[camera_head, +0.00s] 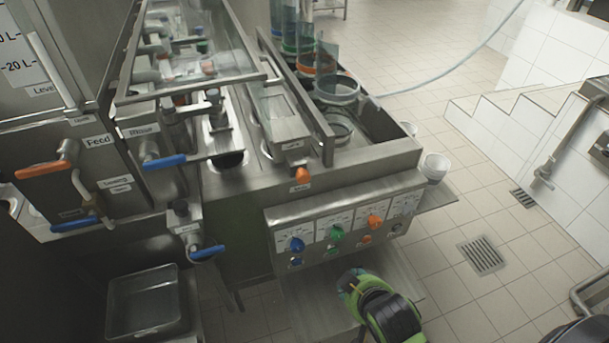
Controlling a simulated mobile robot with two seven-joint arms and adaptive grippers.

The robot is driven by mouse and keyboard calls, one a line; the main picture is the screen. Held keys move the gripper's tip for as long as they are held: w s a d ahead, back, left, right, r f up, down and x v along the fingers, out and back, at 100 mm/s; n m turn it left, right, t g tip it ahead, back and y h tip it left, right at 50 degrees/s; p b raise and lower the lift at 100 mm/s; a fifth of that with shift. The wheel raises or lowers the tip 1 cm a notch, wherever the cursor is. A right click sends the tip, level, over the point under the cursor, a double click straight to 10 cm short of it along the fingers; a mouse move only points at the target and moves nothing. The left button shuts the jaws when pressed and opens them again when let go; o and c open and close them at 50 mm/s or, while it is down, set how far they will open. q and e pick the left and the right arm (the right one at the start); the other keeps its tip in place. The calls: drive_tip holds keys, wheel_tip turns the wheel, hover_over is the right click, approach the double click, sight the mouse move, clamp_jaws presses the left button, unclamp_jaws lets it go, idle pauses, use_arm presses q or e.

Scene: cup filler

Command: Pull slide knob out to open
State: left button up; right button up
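An orange knob (302,174), which looks like the slide knob, sits on the front face of the steel cup filler (375,158), just above a small label. The slide (282,116) behind it is a steel channel along the machine's top; I cannot tell how far it is pushed in. My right gripper (352,281), green and black, comes in from the bottom right. It is below and right of the knob, in front of the control panel and apart from the knob. Its fingers are foreshortened, so their opening is unclear. My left gripper is not in view.
The control panel (345,222) with blue, green and orange knobs juts out below the slide knob. Blue-handled valves (207,252) stick out at left. White cups (434,167) stand at the right end.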

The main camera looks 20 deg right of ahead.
sight(304, 180)
drive_tip(key=w+a+r+t, duration=0.1)
drive_tip(key=w+r+t, duration=0.2)
drive_tip(key=w, duration=0.4)
drive_tip(key=w+a+r+n+t+y+p, duration=0.1)
drive_tip(key=w+a+r+t, duration=0.1)
drive_tip(key=w+r+t, duration=0.2)
drive_tip(key=w+a+r+n+t, duration=0.1)
drive_tip(key=w+a+r+t, duration=0.1)
drive_tip(key=w+r, duration=0.5)
drive_tip(key=shift+w+r+t+y+p, duration=0.1)
drive_tip(key=shift+w+t+y+p, duration=0.2)
drive_tip(key=shift+w+t, duration=0.75)
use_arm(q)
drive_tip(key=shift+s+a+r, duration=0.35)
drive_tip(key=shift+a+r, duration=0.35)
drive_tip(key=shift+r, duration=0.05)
use_arm(e)
drive_tip(key=shift+w+g, duration=0.35)
drive_tip(key=shift+w, duration=0.3)
clamp_jaws()
